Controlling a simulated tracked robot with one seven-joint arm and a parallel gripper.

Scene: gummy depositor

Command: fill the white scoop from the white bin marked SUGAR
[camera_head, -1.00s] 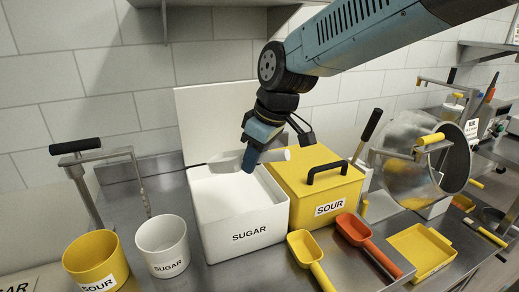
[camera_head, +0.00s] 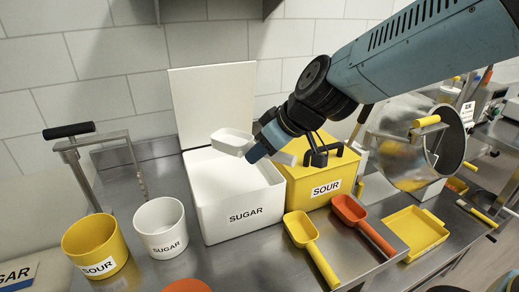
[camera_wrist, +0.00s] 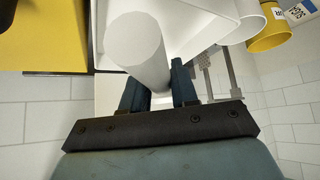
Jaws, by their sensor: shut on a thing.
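My gripper (camera_head: 258,150) is shut on the handle of the white scoop (camera_head: 232,142). The scoop hangs over the back part of the white bin marked SUGAR (camera_head: 225,222), above its rim, with its pan roughly level and opening upward. White on white, I cannot tell how much sugar is in the pan. The bin is open, its white lid (camera_head: 215,105) standing up behind it, and white contents (camera_head: 232,180) show inside. In the wrist view the pale round scoop handle (camera_wrist: 137,45) lies at the gripper's fingers (camera_wrist: 160,88).
A closed yellow SOUR bin (camera_head: 325,180) stands right of the SUGAR bin. White (camera_head: 162,228) and yellow (camera_head: 95,248) buckets stand left. A yellow scoop (camera_head: 302,230), an orange scoop (camera_head: 350,212) and a yellow tray (camera_head: 414,232) lie right. A shelf hangs above.

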